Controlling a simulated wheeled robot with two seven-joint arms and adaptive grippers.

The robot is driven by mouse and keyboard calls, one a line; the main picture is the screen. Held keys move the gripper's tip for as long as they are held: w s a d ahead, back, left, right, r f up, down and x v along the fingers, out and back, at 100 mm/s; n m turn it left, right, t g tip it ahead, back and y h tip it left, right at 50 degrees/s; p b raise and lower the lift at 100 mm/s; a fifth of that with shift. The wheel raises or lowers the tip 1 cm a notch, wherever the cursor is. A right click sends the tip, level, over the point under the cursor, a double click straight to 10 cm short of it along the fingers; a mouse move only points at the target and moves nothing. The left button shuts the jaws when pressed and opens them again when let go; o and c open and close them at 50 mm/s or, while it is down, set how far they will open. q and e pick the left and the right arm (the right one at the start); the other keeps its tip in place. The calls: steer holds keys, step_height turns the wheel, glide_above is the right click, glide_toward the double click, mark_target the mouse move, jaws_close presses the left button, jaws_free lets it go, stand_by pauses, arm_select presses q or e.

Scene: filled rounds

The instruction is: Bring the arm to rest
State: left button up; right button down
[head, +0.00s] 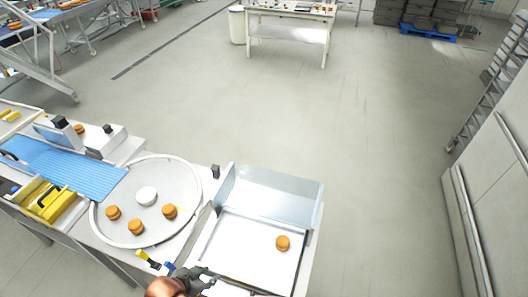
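My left gripper (207,279) is at the bottom edge of the head view, over the front left edge of the white tray. Its dark fingers look apart, with nothing visible between them. A filled round (283,243), orange-brown, lies in the right part of the white tray (225,242), apart from the gripper. Filled rounds (136,228) lie on the round turntable (183,187) to the left, around its white hub (147,196). My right gripper is out of the picture.
A blue conveyor belt (75,168) leads to the turntable, with a yellow-handled part (48,202) beside it. A clear raised panel (270,190) stands along the tray's back. A yellow and blue item (150,260) is just left of my gripper.

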arm_select(q)
steer(key=s+a+f+n+g+y, duration=0.1)
steer(key=s+a+f+n+y, duration=0.15)
steer(key=s+a, duration=0.4)
steer(key=s+a+f+n+g+y, duration=0.15)
steer(key=s+a+n, duration=0.25)
steer(key=a, duration=0.5)
step_height(320, 180, down, 36)
steer(key=s+d+b, duration=0.1)
steer(key=s+b, duration=0.2)
steer(key=b, duration=0.2)
steer(key=s+f+g+b, duration=0.2)
steer(key=s+f+b, duration=0.3)
steer(key=s+f, duration=1.4)
step_height(320, 180, down, 4)
steer(key=shift+s+f+m+h, duration=0.1)
steer(key=shift+s+m+h, duration=0.1)
steer(key=shift+m+h, duration=0.25)
